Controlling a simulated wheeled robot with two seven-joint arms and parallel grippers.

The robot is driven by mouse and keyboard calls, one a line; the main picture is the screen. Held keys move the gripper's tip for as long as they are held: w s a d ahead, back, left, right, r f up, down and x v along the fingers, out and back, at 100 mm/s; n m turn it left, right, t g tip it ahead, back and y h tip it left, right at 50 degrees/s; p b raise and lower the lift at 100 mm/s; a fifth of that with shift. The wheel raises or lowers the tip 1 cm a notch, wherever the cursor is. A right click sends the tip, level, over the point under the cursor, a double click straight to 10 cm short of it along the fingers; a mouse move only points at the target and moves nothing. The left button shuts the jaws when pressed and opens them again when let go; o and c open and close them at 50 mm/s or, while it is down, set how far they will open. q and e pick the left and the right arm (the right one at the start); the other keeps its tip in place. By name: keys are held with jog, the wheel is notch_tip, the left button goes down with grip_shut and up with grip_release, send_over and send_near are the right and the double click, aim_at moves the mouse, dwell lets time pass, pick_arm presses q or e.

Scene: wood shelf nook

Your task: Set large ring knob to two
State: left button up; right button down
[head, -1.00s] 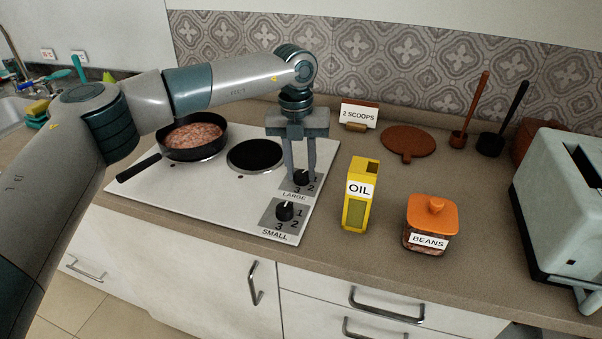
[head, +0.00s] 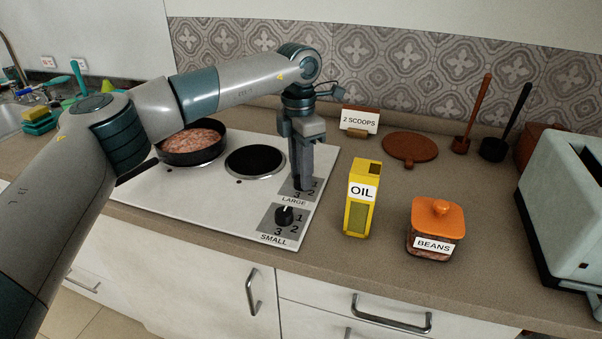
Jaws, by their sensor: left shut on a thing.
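My left gripper (head: 303,187) points straight down over the upper dial, the one labelled LARGE (head: 294,200). It is shut on the large ring knob, which its fingers almost wholly hide, so I cannot read the knob's setting. The small knob (head: 284,215), black and round, sits on the dial labelled SMALL nearer the front edge of the white hob (head: 215,205). My right gripper is not in view.
A pan of meat (head: 193,143) stands on the hob's left ring; the right ring (head: 255,160) is bare. A yellow oil carton (head: 360,205) and a beans jar (head: 436,230) stand right of the hob. A toaster (head: 565,205) is at the far right.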

pick_arm(q)
jog(key=m, duration=0.2)
jog(key=shift+r+m, duration=0.1)
jog(key=shift+m, duration=0.3)
jog(key=m, duration=0.3)
jog(key=shift+w, duration=0.1)
jog(key=shift+d+m, duration=0.1)
jog(key=shift+m, duration=1.1)
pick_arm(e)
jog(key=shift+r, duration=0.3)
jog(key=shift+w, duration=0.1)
pick_arm(q)
jog(key=o, duration=1)
jog(key=shift+o, duration=0.2)
